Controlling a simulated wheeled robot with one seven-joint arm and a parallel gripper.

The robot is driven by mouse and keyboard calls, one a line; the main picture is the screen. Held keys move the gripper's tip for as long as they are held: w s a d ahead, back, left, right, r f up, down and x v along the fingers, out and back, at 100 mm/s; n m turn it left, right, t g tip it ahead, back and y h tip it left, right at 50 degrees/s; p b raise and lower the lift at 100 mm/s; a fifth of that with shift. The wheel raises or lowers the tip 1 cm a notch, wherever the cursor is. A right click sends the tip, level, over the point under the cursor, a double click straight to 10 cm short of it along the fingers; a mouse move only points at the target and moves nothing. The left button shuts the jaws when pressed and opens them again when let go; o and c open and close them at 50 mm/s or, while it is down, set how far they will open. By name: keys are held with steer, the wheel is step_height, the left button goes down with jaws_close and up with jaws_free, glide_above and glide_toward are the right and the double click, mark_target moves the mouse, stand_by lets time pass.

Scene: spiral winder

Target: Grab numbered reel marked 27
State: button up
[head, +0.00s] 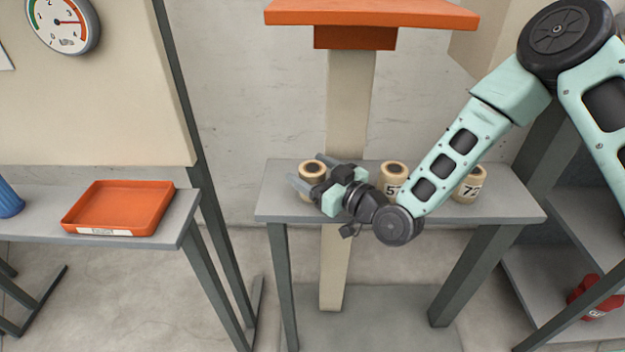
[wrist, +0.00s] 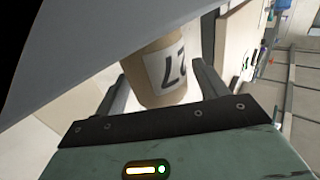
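A cream reel (head: 311,166) stands at the left of the grey bench; my gripper hides part of it in the head view. In the wrist view this reel (wrist: 165,75) shows a white label that reads 27, turned on its side. My gripper (head: 311,174) is open, with its two fingers on either side of the reel. The wrist view shows the fingers (wrist: 160,85) apart, with a gap between the reel and the right finger; contact on the left is unclear.
Two similar reels stand further right on the bench (head: 285,206): a middle one (head: 394,172) with a partly hidden label starting with 5, and one (head: 470,184) marked 72. An orange tray (head: 118,207) lies on the left table. An orange-topped post rises behind the bench.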

steer(key=c, duration=0.9)
steer(key=shift+o, duration=0.2)
steer(key=shift+r, duration=0.1)
